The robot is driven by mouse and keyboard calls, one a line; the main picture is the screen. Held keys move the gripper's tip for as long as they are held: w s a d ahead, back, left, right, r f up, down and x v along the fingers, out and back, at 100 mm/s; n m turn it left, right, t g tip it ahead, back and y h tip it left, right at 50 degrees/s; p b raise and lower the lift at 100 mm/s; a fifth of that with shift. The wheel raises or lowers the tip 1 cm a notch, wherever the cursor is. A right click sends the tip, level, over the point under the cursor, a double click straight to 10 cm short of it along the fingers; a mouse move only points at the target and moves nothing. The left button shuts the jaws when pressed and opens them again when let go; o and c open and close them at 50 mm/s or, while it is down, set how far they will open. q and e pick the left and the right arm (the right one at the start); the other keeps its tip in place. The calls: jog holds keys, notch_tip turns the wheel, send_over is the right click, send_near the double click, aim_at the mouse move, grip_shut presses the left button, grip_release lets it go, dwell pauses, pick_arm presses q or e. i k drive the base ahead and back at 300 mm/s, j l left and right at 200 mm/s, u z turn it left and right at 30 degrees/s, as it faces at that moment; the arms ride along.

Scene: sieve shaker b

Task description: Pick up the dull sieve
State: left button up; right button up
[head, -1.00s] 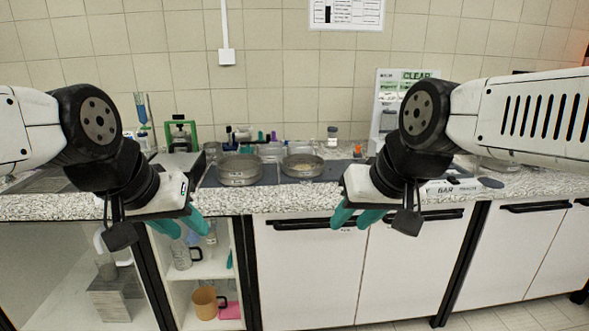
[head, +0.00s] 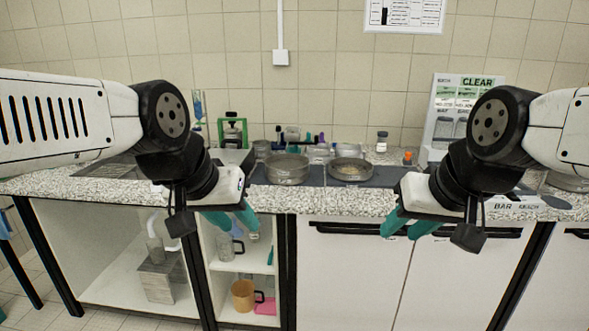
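Two round metal sieves stand side by side on a dark mat on the counter. The left sieve (head: 287,171) looks grey and dull. The right sieve (head: 350,170) is similar and has pale, grainy matter inside. I cannot tell for sure from the finish which is the dull one. My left gripper (head: 238,224) has teal fingers spread apart, is empty, and hangs in front of the counter edge, left of the sieves. My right gripper (head: 402,230) is also open and empty, in front of the counter edge, right of the sieves.
The speckled counter (head: 330,202) has bottles and small items behind the sieves. A green-framed device (head: 233,131) stands at the back left. A sign marked CLEAR (head: 466,95) stands at the right. A round metal item (head: 567,181) is partly visible far right. Open shelves hold an orange mug (head: 242,295).

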aim_at(348, 169)
jog(key=i, duration=0.85)
jog(key=i+l, duration=0.15)
jog(key=i, duration=0.7)
